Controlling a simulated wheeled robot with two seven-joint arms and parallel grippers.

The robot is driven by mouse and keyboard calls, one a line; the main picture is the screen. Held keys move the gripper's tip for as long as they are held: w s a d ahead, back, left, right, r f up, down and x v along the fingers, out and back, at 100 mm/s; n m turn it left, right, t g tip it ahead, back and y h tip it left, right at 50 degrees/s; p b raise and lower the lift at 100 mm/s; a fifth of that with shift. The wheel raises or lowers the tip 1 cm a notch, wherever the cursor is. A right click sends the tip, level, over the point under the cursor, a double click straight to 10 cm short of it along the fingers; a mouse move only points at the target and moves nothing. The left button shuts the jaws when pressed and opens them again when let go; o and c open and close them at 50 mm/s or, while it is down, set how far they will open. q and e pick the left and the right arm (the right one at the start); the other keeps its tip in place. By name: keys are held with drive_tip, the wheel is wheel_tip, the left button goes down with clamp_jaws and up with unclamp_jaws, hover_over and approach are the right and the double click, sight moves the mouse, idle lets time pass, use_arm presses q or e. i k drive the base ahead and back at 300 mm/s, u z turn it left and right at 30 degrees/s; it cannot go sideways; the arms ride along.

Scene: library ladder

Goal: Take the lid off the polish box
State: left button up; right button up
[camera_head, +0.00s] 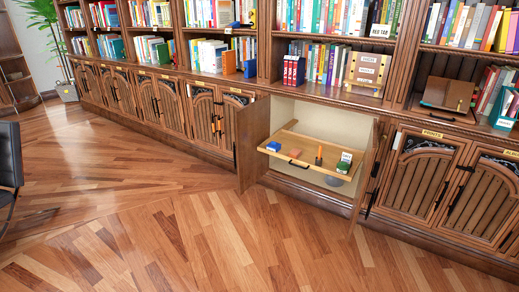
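An open cabinet with a pulled-out wooden tray (308,160) stands right of the middle. On the tray's right end is a small box (344,164), green with a white label-like face. Its text is too small to read, so I cannot tell whether it is the polish box or whether it has a lid. Left of it on the tray are a dark and orange upright item (319,155), a small orange-red item (295,153) and a blue item (273,146). Neither of my grippers is in view.
The open left door (251,142) and right door (368,170) flank the tray. A grey rounded thing (334,181) shows below it. Bookshelves run above closed cabinets. The wooden floor (200,235) in front is clear; a dark chair (9,160) stands at the left edge.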

sight(274, 145)
drive_tip(key=u, duration=0.65)
drive_tip(key=i, duration=1.95)
